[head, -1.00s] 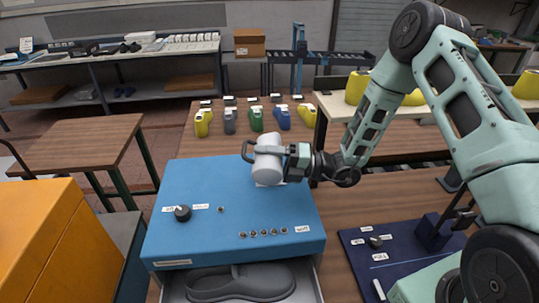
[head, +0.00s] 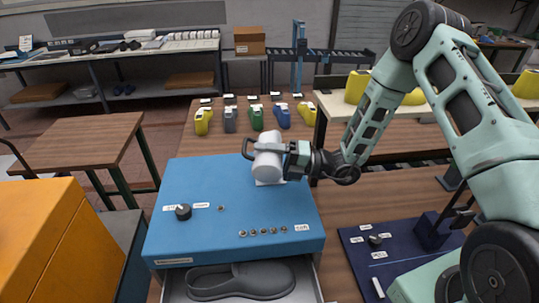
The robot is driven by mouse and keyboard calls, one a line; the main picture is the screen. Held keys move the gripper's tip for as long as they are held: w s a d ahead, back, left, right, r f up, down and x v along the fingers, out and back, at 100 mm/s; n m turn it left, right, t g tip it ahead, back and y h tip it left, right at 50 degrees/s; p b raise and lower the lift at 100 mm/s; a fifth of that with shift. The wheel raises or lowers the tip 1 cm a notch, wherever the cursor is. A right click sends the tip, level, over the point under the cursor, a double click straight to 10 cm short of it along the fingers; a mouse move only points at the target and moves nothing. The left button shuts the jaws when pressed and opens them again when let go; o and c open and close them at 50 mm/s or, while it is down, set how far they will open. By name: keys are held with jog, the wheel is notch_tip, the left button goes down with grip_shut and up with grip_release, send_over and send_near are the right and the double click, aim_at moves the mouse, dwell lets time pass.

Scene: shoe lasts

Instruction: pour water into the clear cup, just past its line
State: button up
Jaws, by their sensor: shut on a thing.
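My gripper (head: 290,160) is shut on a white, jug-like vessel (head: 267,159) with a dark handle on its left side. It holds the vessel over the back right part of the blue box (head: 185,240).
A dark blue panel (head: 365,262) lies at right, an orange cabinet (head: 60,245) at left.

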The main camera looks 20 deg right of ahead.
jog(key=shift+s+a+f+n+g+b, duration=0.15)
jog(key=shift+s+f+n+b, duration=0.1)
jog(key=shift+f+n+b, duration=0.25)
jog(key=shift+s+a+f+n+g+b, duration=0.15)
jog(key=shift+s+f+n+b, duration=0.15)
jog(key=shift+f+b, duration=0.25)
jog(key=shift+f+n+b, duration=0.15)
jog(key=shift+n+b, duration=0.2)
jog(key=shift+n, duration=0.25)
jog(key=shift+d+n, duration=0.1)
jog(key=shift+n, duration=0.4)
notch_tip(320, 180, up, 2)
jog(key=shift+r+n+p, duration=0.1)
jog(key=shift+n+p, duration=0.6)
jog(key=shift+r+n+g, duration=0.2)
jog(key=shift+n+g, duration=0.1)
jog(key=shift+g, duration=0.1)
jog(key=shift+n, duration=0.4)
jog(key=shift+w, duration=0.1)
